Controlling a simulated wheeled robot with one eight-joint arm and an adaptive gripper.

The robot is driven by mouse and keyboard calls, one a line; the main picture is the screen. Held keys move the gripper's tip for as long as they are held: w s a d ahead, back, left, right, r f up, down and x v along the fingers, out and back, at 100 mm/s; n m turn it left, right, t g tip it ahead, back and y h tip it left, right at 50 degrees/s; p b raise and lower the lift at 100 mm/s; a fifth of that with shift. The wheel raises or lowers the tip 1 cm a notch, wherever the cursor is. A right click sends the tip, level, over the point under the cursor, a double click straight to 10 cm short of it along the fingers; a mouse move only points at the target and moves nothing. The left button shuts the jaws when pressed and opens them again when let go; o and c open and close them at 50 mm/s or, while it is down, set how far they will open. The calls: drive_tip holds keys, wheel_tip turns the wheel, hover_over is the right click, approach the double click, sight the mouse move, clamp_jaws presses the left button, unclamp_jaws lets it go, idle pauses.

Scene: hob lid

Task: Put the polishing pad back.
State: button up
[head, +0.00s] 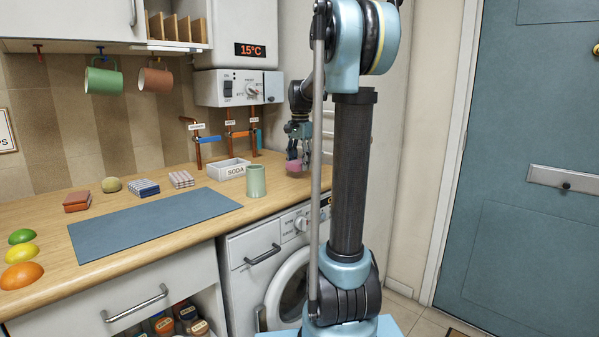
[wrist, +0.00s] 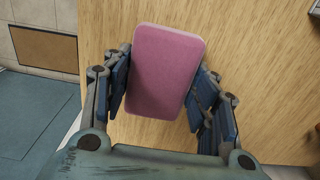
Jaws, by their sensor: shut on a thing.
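A pink rounded pad (wrist: 166,70) is held between the blue fingers of my gripper (wrist: 163,88) in the wrist view. Both fingers press on its sides. In the head view my gripper (head: 299,158) is over the right end of the wooden counter, and the pink pad (head: 293,165) shows small at its tips. I cannot tell whether the pad touches the counter. To its left stand a white tray labelled SODA (head: 229,169) and a green cup (head: 255,181).
The counter also holds a blue-grey mat (head: 150,225), a red-brown block (head: 77,201), a round greenish thing (head: 111,185), folded cloths (head: 144,188) and fruit (head: 22,274). Pipes with labelled valves (head: 236,134) stand behind the tray. A washing machine (head: 262,262) is below.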

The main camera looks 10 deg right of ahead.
sight(300, 169)
drive_tip(key=shift+f, duration=1.55)
drive_tip(key=o, duration=1)
wheel_tip(300, 169, up, 12)
drive_tip(key=shift+r, duration=0.1)
drive_tip(key=s+f+n, duration=0.3)
drive_tip(key=s+f, duration=0.6)
drive_tip(key=s, duration=0.2)
drive_tip(key=s+f+n+t, duration=0.1)
drive_tip(key=s+f+n, duration=0.3)
drive_tip(key=s+f, duration=0.6)
drive_tip(key=s+f+n+t, duration=0.1)
drive_tip(key=s+f+n, duration=0.3)
drive_tip(key=s+f, duration=0.6)
drive_tip(key=shift+s+f, duration=0.1)
drive_tip(key=shift+s, duration=1.8)
